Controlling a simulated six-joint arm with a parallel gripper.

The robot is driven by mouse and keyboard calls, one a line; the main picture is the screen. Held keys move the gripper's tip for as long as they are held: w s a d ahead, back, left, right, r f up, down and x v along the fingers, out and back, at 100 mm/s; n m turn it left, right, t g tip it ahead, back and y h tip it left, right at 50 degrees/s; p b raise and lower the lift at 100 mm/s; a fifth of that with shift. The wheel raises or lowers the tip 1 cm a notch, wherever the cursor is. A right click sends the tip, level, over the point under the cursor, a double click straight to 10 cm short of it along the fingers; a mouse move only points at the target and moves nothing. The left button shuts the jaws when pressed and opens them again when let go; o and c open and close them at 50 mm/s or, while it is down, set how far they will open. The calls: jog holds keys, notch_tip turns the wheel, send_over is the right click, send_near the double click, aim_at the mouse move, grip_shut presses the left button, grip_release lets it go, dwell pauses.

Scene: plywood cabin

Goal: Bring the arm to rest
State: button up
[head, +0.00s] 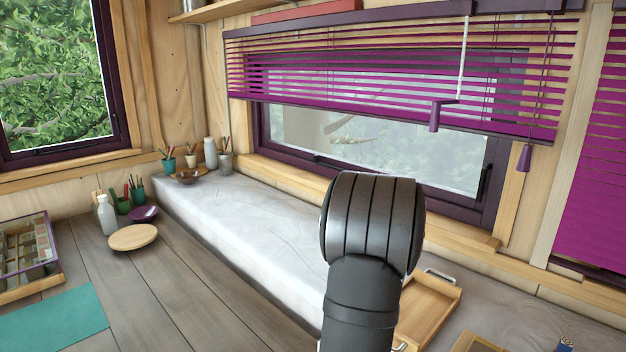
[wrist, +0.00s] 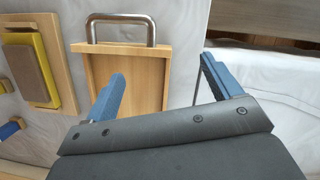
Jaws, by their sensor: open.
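My gripper (wrist: 162,68) shows in the wrist view with its two blue fingers wide apart and nothing between them. It is over a wooden tray with a metal handle; the tray's bare floor (wrist: 145,70) lies under and between the fingers in the picture. The gap above the tray cannot be told exactly. In the head view my dark arm stands upright right of the middle and hides the gripper. The tray (head: 432,308) shows there just to the right of my arm, partly covered by it.
A wooden holder with a yellow and brown block (wrist: 32,72) lies left of the tray. Bottles, pen cups, bowls and a round wooden board (head: 133,237) stand at the left. A teal mat (head: 55,320) lies front left. The pale ledge's middle (head: 230,215) is clear. Purple blinds (head: 380,80) hang behind.

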jog(key=shift+n, duration=0.7)
jog(key=w+a, duration=0.1)
jog(key=a, duration=0.1)
jog(key=w+a+f, duration=0.1)
jog(key=a, duration=0.1)
jog(key=w+a, duration=0.1)
jog(key=a, duration=0.1)
jog(key=shift+a+f, duration=0.2)
jog(key=shift+f, duration=0.1)
jog(key=w+a+f+n+h, duration=0.1)
jog(key=w+a+f+n, duration=0.1)
jog(key=a+n, duration=0.3)
jog(key=shift+a+f+h, duration=0.3)
jog(key=shift+f, duration=0.3)
jog(key=shift+w, duration=0.1)
jog(key=o, duration=0.4)
